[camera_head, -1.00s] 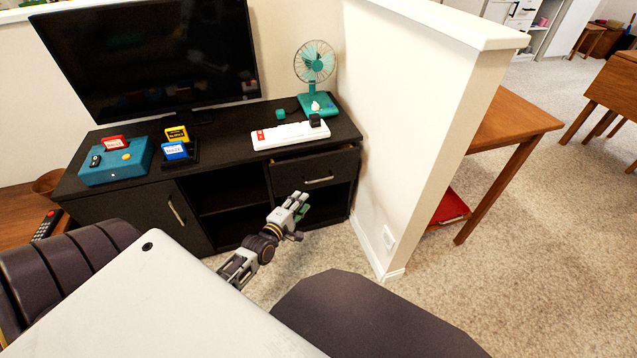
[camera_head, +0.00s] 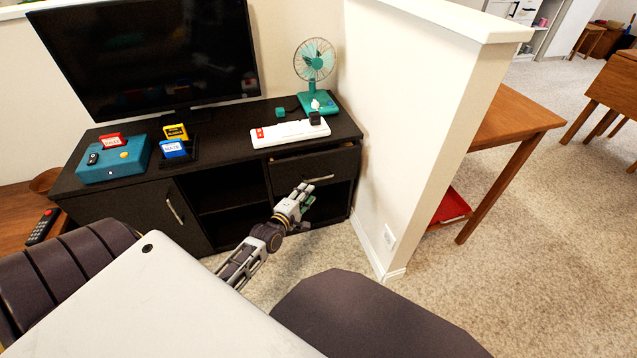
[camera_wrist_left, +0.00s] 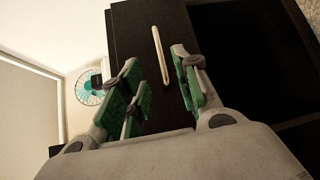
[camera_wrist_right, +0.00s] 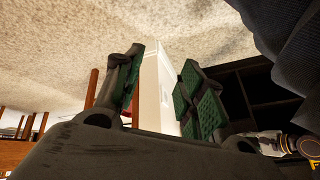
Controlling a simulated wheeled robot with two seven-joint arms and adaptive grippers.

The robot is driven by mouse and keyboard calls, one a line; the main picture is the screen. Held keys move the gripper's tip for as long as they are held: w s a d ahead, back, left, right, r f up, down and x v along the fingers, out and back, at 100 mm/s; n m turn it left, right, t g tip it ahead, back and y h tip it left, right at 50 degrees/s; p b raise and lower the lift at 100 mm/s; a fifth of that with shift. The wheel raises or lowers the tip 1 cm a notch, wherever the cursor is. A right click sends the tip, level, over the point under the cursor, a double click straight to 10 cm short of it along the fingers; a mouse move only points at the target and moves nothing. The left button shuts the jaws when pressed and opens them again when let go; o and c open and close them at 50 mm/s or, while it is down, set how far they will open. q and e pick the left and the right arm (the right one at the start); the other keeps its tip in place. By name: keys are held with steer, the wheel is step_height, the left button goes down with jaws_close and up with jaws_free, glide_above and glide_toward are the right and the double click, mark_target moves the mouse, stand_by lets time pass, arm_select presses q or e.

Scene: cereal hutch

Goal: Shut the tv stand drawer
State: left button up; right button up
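The dark tv stand (camera_head: 222,192) stands against the wall. Its drawer (camera_head: 300,172), at the upper right, has a light bar handle (camera_head: 318,179) and stands slightly out, with a gap along its top. My left gripper (camera_head: 302,192) is just in front of and below the drawer handle. In the left wrist view the left gripper (camera_wrist_left: 160,88) is open, with the handle (camera_wrist_left: 160,55) ahead between its green-padded fingers, and it appears empty. My right gripper (camera_wrist_right: 158,85) is open and empty in the right wrist view, pointing toward the partition wall. It is not visible in the head view.
On the stand are a tv (camera_head: 150,55), a teal box (camera_head: 114,159), game cartridges, a white power strip (camera_head: 290,133) and a teal fan (camera_head: 316,75). A white partition wall (camera_head: 410,120) rises close to the drawer's right. Carpet (camera_head: 350,257) is clear in front.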

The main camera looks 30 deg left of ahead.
arm_select(q)
steer(key=w+f+b, duration=0.1)
steer(key=w+b, duration=0.2)
steer(key=w, duration=0.6)
steer(key=shift+w+a+f+b, duration=0.15)
steer(key=shift+w+a+b, duration=0.15)
steer(key=shift+a+b, duration=0.05)
arm_select(e)
step_height(320, 180, down, 6)
steer(key=a+t, duration=0.1)
steer(key=shift+f+m+y, duration=0.25)
steer(key=shift+m+y, duration=0.05)
steer(key=shift+y, duration=0.1)
steer(key=shift+a+r, duration=0.1)
arm_select(q)
steer(key=c, duration=0.4)
jaws_close()
arm_select(e)
steer(key=shift+w+r, duration=0.1)
steer(key=shift+w, duration=0.15)
steer(key=shift+s, duration=0.15)
